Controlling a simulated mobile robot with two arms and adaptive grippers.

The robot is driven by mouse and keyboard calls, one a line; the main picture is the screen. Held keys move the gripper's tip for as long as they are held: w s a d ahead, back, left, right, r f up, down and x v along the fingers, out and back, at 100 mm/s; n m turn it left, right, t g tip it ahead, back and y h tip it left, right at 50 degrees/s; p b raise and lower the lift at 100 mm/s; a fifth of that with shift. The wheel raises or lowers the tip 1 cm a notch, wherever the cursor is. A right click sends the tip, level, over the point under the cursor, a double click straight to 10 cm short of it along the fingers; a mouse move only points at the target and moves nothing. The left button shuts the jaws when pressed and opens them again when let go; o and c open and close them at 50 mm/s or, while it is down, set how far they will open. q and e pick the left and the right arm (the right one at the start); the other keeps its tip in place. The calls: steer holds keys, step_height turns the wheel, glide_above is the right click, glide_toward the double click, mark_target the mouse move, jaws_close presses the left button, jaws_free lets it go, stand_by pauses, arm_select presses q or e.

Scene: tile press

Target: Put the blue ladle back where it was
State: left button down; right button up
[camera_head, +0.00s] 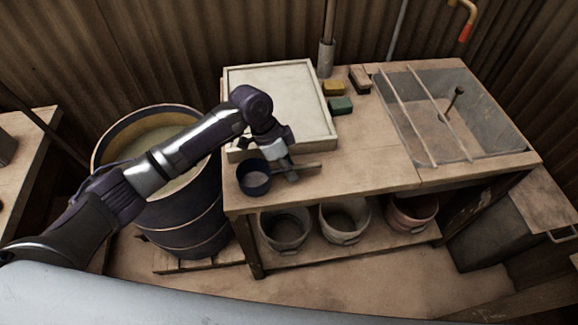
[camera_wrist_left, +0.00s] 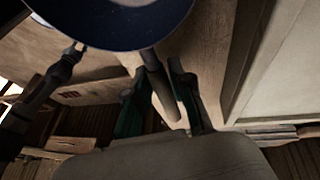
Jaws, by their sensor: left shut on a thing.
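The blue ladle (camera_head: 253,178) has a dark blue round cup and is at the front left corner of the wooden table (camera_head: 370,165). My left gripper (camera_head: 288,168) is just right of the cup and shut on the ladle's handle. In the left wrist view the blue cup (camera_wrist_left: 115,22) fills the top edge, and its brown handle (camera_wrist_left: 158,88) runs between the green-padded fingers of the left gripper (camera_wrist_left: 157,72). I cannot tell whether the ladle touches the table. My right gripper is in neither view.
A large barrel (camera_head: 185,225) of murky liquid stands left of the table. A pale framed board (camera_head: 285,95) lies behind the ladle. Yellow (camera_head: 333,88) and green (camera_head: 341,105) blocks lie right of it. A metal basin (camera_head: 490,105) is at right. Several buckets (camera_head: 285,230) stand below.

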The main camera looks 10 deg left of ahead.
arm_select(q)
steer(key=c, duration=1)
jaws_free()
steer(key=v, duration=1.2)
steer(key=shift+r, duration=0.1)
